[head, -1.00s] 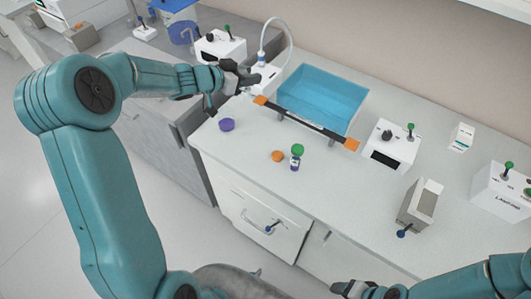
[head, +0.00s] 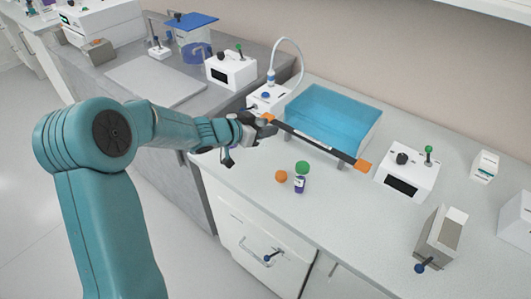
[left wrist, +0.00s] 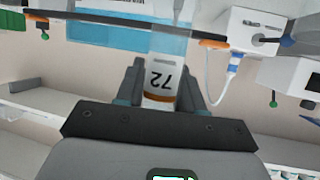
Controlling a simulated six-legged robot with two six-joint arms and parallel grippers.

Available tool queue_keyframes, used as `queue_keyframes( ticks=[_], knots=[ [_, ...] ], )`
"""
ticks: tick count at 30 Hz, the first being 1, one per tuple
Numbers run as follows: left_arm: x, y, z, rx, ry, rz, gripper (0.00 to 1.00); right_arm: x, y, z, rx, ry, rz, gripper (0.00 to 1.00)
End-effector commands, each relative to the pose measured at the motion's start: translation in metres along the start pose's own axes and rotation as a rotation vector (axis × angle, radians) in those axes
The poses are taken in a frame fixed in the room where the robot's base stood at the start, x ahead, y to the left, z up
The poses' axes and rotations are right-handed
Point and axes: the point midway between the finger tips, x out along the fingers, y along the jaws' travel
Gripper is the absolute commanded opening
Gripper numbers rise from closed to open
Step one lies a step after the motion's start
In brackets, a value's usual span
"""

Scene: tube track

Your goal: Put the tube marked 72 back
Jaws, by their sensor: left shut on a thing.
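My left gripper (head: 266,127) is over the bench by the left end of the dark bar. The left wrist view shows it (left wrist: 160,88) shut on a clear tube (left wrist: 160,82) with a white label reading 72 upside down and an orange band. The tube cannot be made out in the head view. The dark bar (head: 312,142) with orange ends runs along the front of a blue bath (head: 335,108); it also shows in the left wrist view (left wrist: 120,19), beyond the tube. I cannot tell whether tube and bar touch. My right gripper is out of view.
A green-capped vial (head: 300,180) and an orange cap (head: 281,176) stand on the bench in front. A white device with a hose (head: 268,98) is behind the gripper. A white box with a green knob (head: 405,174) and a grey block (head: 438,238) are at right.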

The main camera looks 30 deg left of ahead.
Motion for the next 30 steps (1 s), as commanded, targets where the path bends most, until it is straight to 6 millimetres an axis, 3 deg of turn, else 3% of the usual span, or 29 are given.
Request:
queue_keyframes(
  ticks=[1, 6, 12, 26, 27, 29, 30],
  knots=[
    [0.005, 0.001, 0.012, -0.001, -0.001, 0.001, 0.07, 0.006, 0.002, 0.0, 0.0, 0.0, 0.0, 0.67],
    [0.011, 0.002, 0.025, 0.0, 0.0, 0.002, 0.07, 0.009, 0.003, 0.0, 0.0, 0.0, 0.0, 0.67],
    [0.024, 0.003, 0.055, -0.001, -0.001, 0.002, 0.07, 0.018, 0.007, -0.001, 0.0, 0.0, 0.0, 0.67],
    [0.028, 0.003, 0.064, 0.001, 0.001, 0.0, 0.07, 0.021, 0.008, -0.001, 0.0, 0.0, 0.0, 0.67],
    [0.028, 0.003, 0.063, 0.001, 0.001, 0.0, 0.44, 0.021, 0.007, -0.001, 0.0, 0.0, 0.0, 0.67],
    [0.027, 0.003, 0.063, 0.001, 0.001, 0.001, 0.63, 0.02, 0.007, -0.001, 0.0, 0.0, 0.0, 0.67],
    [0.027, 0.003, 0.063, 0.001, 0.001, 0.001, 0.63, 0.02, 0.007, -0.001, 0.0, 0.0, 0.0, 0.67]
  ],
)
